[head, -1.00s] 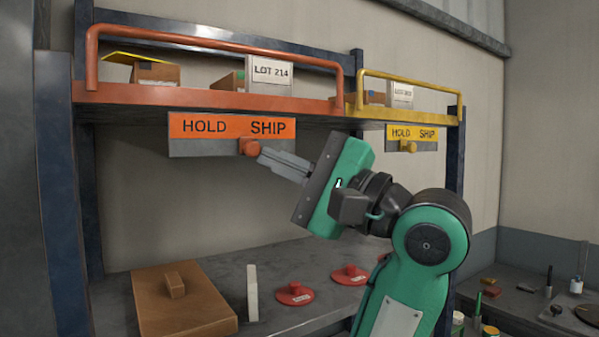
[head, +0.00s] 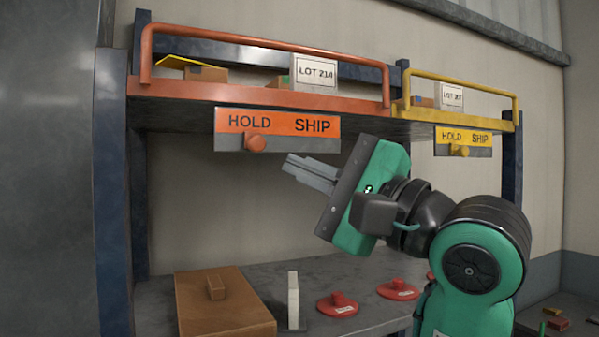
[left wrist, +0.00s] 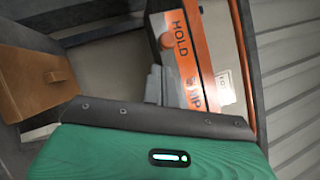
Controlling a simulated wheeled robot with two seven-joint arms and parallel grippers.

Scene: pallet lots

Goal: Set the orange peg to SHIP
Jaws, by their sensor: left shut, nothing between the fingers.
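The orange peg (head: 256,144) sits on the grey strip below the orange HOLD/SHIP sign (head: 283,124), under the right part of the word HOLD. In the left wrist view the peg (left wrist: 166,41) shows beside HOLD on the sign (left wrist: 178,22). My left gripper (head: 287,165) is shut and empty, to the right of the peg and lower, apart from it in the picture. My right gripper is not in view.
A yellow sign (head: 463,138) with its own yellow peg (head: 459,151) hangs to the right. Above the orange sign is an orange-railed shelf (head: 180,90) with a LOT 214 box (head: 310,72).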

